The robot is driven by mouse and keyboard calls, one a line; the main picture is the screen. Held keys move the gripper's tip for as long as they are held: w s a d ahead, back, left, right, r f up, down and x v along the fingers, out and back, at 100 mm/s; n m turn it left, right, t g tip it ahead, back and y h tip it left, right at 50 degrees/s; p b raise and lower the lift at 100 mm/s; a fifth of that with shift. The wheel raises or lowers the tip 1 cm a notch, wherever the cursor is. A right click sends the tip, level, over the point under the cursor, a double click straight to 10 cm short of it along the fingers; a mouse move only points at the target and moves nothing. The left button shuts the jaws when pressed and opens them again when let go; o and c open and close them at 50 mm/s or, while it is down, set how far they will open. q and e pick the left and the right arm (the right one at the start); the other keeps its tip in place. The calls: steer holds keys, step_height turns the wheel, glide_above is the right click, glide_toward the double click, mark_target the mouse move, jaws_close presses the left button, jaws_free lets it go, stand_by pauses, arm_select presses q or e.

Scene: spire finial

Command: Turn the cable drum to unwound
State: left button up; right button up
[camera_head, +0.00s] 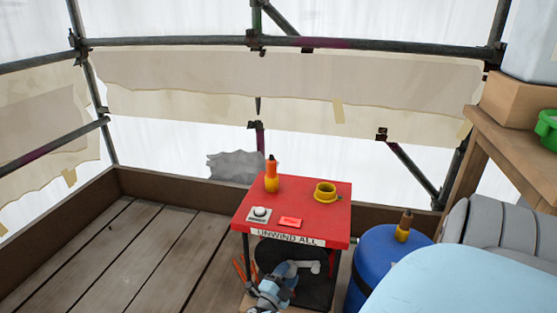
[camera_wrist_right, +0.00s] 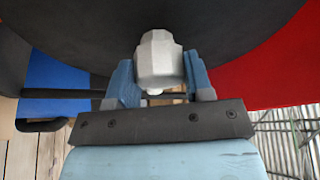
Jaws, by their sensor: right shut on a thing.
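The cable drum (camera_head: 272,252) is a dark round drum under the red table, below a label reading "UNWIND ALL". In the right wrist view its dark disc (camera_wrist_right: 150,15) fills the top. My right gripper (camera_head: 285,277) is at the drum's front, partly hiding it. In the right wrist view the blue fingers of my right gripper (camera_wrist_right: 160,76) are shut on a pale grey faceted handle (camera_wrist_right: 158,58) in front of the disc. The drum's marks and turn angle cannot be read. My left gripper is not in view.
The red table (camera_head: 308,199) bears an orange-and-yellow bottle-like item (camera_head: 271,177), a yellow ring-shaped cup (camera_head: 325,192), a white-knobbed box (camera_head: 259,214) and a small red box (camera_head: 290,222). A blue barrel (camera_head: 378,262) stands close on the right. Plank floor (camera_head: 130,255) lies clear at left.

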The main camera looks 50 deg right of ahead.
steer(key=shift+d, duration=0.1)
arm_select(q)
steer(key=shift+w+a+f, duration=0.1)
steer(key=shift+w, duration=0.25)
arm_select(e)
steer(key=o, duration=1.2)
steer(key=shift+o, duration=0.4)
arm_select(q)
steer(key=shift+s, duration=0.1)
arm_select(e)
steer(key=shift+w, duration=0.1)
